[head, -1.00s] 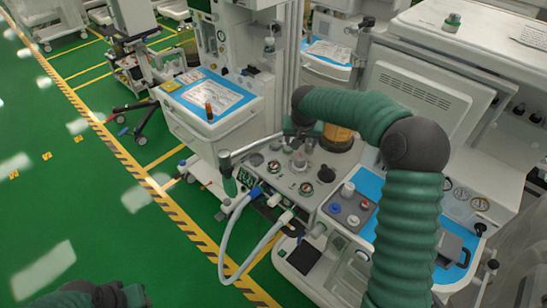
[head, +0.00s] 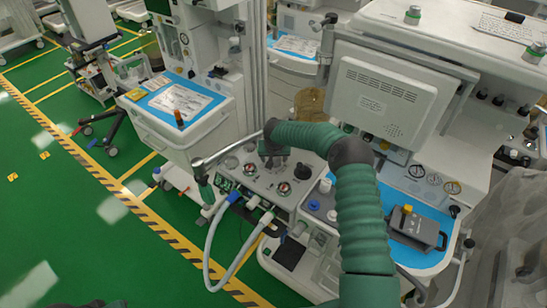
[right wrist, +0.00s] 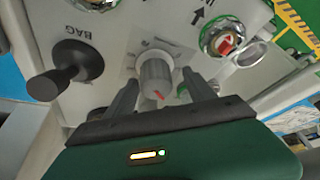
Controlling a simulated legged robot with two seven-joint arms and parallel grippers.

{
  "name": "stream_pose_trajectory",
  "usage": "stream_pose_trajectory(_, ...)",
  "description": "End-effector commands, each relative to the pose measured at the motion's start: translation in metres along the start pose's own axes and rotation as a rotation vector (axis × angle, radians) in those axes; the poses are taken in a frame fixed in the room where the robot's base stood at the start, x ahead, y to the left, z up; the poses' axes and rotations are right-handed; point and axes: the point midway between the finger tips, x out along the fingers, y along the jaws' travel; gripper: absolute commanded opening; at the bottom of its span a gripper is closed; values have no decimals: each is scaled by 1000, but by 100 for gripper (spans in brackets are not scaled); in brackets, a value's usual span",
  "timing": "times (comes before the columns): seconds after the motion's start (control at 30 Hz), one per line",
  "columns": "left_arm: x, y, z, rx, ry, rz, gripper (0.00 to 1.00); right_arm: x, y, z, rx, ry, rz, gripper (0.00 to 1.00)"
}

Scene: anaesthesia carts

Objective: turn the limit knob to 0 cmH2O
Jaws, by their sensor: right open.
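The limit knob (right wrist: 157,80) is a grey, ridged knob with a red mark, on the pale panel in the right wrist view. My right gripper (right wrist: 161,88) is open, with one dark finger on each side of the knob. I cannot tell whether the fingers touch it. In the head view my right gripper (head: 271,157) points down over the machine's control panel (head: 255,181) and hides the knob. The scale print around the knob is too small to read. Only a green bit of my left arm shows at the bottom left edge; its gripper is out of view.
A black lever (right wrist: 75,70) beside the word BAG is left of the knob in the wrist view. A round gauge (right wrist: 222,40) is to its right. A chrome bar (head: 228,149) crosses near my right gripper. A white hose (head: 212,246) hangs in front.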

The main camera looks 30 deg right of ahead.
Motion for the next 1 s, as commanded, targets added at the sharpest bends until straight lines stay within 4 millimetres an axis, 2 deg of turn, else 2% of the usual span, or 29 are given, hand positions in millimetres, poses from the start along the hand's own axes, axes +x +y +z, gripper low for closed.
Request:
stream_pose_trajectory(0.17,0,0,0,1,0,0,36,-1,0,0,0,1,1,62)
stream_pose_trajectory(0.63,0,0,0,0,0,0,36,-2,-1,0,-1,1,0,1)
stream_pose_trajectory(1.0,0,0,0,1,0,0,36,-2,-1,-1,-52,3,-20,1)
